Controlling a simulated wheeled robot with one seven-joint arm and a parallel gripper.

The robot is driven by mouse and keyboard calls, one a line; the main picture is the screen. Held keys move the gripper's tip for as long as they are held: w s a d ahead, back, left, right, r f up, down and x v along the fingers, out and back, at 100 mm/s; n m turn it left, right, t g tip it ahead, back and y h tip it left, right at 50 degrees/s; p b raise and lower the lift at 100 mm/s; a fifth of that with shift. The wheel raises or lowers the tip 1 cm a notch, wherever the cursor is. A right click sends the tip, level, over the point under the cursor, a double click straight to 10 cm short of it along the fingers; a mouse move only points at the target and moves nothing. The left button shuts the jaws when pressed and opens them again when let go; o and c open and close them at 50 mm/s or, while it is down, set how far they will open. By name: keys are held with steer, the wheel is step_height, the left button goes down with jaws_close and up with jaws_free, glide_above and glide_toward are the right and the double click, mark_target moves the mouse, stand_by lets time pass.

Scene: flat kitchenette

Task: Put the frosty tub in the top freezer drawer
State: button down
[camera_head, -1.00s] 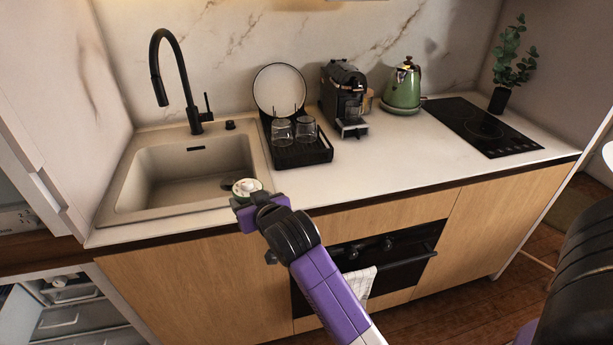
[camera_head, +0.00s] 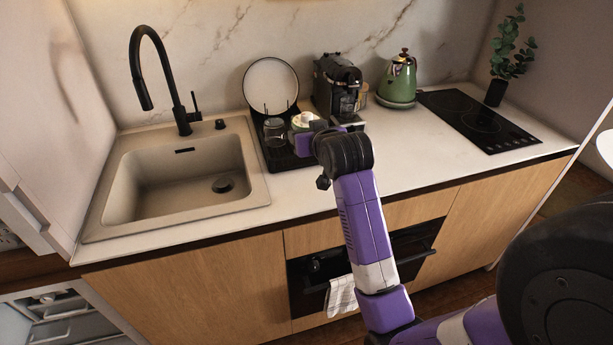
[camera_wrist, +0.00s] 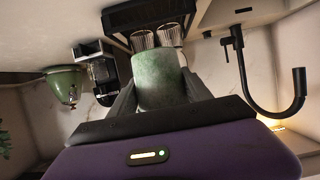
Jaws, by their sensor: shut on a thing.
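The frosty tub (camera_head: 304,120) is a small pale green-white tub, seen in the head view in front of the dish rack. My gripper (camera_head: 318,130) is shut on it and holds it above the counter. In the wrist view the tub (camera_wrist: 162,80) sits between the two fingers of my gripper (camera_wrist: 160,95). The open freezer compartment (camera_head: 70,318) shows at the bottom left of the head view, with pale drawers cut off by the frame edge. Whether its top drawer is pulled out I cannot tell.
The dish rack (camera_head: 277,158) holds a plate (camera_head: 270,84) and glasses (camera_head: 274,130), close behind the tub. The sink (camera_head: 170,185) with a black tap (camera_head: 150,65) lies left. A coffee machine (camera_head: 336,85), green kettle (camera_head: 399,80) and hob (camera_head: 478,120) stand right.

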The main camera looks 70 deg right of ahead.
step_height(320, 180, down, 13)
steer(key=shift+f, duration=0.1)
stand_by(0.4)
steer(key=shift+f, duration=0.15)
steer(key=shift+c, duration=2.3)
jaws_free()
